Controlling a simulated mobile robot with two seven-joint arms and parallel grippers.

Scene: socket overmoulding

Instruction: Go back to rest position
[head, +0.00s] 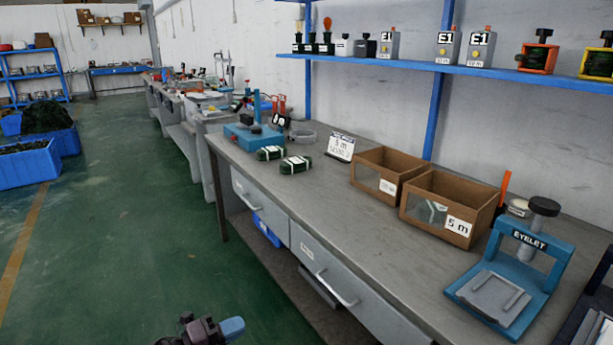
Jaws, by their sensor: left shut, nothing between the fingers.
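My left gripper (232,327) shows at the bottom edge of the head view, low over the green floor in front of the workbench (330,195). Its blue fingertips are together with nothing between them. It is apart from the bench and touches nothing that I can see. Most of its arm is outside the picture. My right gripper is not in view.
The bench holds a blue eyelet press (541,245), two cardboard boxes (385,174) (452,207), two dark cable bundles (270,153) (295,165) and a blue device (256,135). Drawers with handles (337,290) face the aisle.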

